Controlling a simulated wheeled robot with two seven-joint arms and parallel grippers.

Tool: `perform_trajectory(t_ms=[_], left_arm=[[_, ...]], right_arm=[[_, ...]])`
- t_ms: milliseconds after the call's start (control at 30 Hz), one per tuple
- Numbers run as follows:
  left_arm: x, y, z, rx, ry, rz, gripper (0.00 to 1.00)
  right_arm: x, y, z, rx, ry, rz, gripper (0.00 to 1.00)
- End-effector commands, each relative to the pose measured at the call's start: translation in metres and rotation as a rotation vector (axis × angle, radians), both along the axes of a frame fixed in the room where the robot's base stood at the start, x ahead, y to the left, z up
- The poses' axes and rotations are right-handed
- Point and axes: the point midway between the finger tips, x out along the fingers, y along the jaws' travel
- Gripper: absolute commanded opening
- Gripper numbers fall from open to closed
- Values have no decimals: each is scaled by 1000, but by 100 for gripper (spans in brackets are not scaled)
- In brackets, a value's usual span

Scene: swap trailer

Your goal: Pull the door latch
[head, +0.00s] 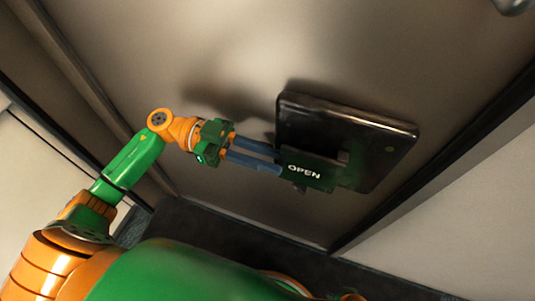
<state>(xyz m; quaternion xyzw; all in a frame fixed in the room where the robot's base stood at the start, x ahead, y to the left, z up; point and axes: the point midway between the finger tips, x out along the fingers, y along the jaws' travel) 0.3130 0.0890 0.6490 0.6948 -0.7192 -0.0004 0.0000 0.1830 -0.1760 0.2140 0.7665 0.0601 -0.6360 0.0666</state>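The door latch (375,140) is a dark, glossy rectangular panel on the beige door (190,60). A dark green plate marked OPEN (312,174) sits at its lower left. My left gripper (280,161) reaches in from the left, with its blue-grey fingers at the left edge of the OPEN plate. The fingers look slightly apart, one above the other. Their tips are at or behind the plate, so I cannot tell whether they grip it. My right gripper is not in view.
A dark door frame edge (440,175) runs diagonally at the right, with a pale wall beyond it. Another frame edge runs along the left. Dark floor (215,222) shows below the door. A grey metal fitting (512,5) is at the top right corner.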

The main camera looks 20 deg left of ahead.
Motion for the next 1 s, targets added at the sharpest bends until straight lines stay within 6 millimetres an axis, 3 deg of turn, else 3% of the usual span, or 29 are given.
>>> perform_trajectory(t_ms=[33,67,1000], left_arm=[[0,0,0,0,0,0,6],[0,0,0,0,0,0,0],[0,0,0,0,0,0,0]], right_arm=[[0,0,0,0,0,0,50],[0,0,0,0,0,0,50],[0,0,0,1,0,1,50]])
